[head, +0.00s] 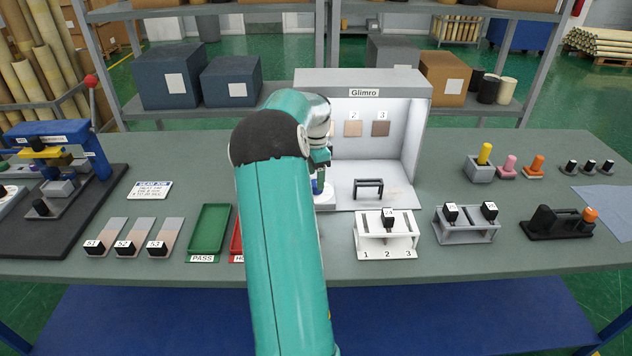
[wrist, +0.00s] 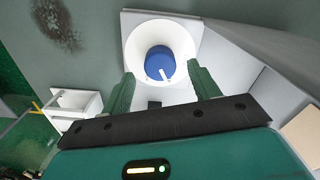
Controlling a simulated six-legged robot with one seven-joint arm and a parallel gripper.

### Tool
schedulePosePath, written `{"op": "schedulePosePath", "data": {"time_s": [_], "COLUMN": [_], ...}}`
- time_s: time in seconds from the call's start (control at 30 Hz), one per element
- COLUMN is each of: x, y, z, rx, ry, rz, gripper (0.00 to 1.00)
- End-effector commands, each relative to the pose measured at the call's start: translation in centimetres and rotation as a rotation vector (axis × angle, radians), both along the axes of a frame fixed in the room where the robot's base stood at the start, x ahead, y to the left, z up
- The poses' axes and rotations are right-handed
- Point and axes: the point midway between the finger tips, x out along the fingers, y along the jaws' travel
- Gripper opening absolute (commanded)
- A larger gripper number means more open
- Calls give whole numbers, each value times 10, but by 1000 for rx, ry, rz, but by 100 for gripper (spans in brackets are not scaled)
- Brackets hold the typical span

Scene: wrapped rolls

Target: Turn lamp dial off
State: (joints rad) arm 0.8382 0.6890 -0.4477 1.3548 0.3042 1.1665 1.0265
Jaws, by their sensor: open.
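The lamp dial (wrist: 160,60) is a blue round knob with a white mark, set in a white round housing (wrist: 135,45). In the wrist view the mark runs from near the knob's middle to its lower right edge. The dial also shows partly in the head view (head: 318,187), at the left front of the white booth marked "Glimro" (head: 372,80). My gripper (wrist: 160,75) is open, its green fingers left and right of the knob with gaps. How far it is above the knob is hard to tell. My arm hides part of the booth in the head view.
A small black stand (head: 368,187) is inside the booth. A white numbered rack (head: 386,240) stands in front of it. A green tray (head: 209,230) and a partly hidden red tray (head: 236,240) lie left of my arm. The booth's side wall is close beside my gripper.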

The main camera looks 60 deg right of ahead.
Motion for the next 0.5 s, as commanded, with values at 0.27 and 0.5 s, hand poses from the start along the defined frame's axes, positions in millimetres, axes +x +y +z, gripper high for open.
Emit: {"op": "schedulePosePath", "data": {"time_s": [0.27, 0.5], "x": [-1, 0], "y": [0, 0], "z": [-29, -30], "rx": [-1, -1], "ry": [1, 0], "rz": [-1, 0], "gripper": [61, 61]}}
